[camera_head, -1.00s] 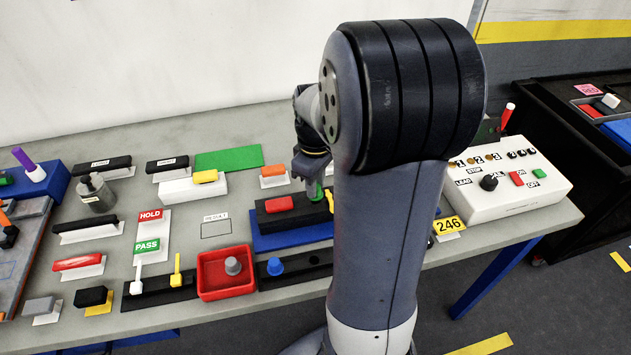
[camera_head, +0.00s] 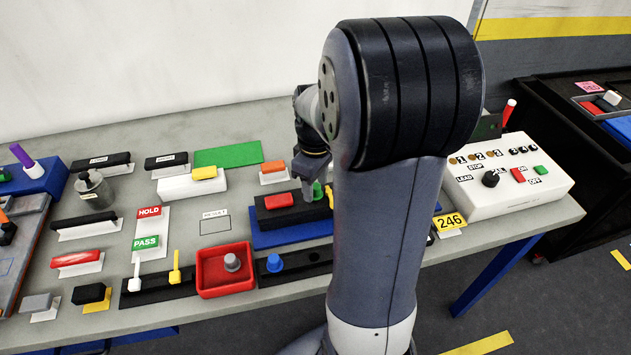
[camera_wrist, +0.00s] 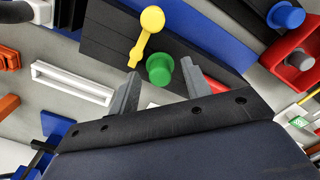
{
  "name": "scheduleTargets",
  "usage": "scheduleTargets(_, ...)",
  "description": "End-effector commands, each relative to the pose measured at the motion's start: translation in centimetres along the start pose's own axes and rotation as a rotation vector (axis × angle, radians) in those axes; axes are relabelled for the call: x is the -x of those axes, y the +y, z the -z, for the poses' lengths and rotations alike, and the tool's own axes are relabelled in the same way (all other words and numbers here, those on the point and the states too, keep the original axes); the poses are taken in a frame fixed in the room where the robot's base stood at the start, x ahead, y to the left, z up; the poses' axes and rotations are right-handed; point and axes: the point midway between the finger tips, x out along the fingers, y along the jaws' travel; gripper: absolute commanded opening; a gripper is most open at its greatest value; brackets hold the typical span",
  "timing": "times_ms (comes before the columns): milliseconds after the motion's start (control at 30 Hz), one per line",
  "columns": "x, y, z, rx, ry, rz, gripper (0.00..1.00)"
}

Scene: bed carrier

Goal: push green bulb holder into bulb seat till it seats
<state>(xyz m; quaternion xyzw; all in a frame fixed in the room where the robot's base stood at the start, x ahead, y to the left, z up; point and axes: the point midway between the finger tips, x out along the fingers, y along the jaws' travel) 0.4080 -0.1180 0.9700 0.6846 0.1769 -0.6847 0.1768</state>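The green bulb holder (camera_head: 318,189) stands on the black fixture block (camera_head: 296,214), partly hidden by my arm in the head view. In the wrist view the green bulb holder (camera_wrist: 159,69) shows its round top, beside a yellow lever (camera_wrist: 150,20). My gripper (camera_head: 309,186) is over the block, beside the holder. In the wrist view my gripper (camera_wrist: 161,74) has its two fingers spread, with the holder between or just beyond the tips; no contact is visible. I cannot make out the bulb seat or how deep the holder sits.
A red block (camera_head: 278,201) lies on the fixture, left of my gripper. A blue base (camera_head: 290,238) lies under the fixture. In front are a red tray (camera_head: 225,284) with a grey knob and a black strip with a blue knob (camera_head: 274,263). A white control box (camera_head: 507,180) stands right of my arm.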

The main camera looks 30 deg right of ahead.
Motion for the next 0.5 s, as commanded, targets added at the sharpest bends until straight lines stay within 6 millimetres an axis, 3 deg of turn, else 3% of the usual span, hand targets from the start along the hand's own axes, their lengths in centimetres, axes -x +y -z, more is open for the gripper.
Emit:
scheduleTargets(267,0.3,0.0,0.0,0.0,0.001,-0.001,0.46)
scheduleTargets(500,3.9,0.1,0.1,0.0,0.004,-0.005,0.46)
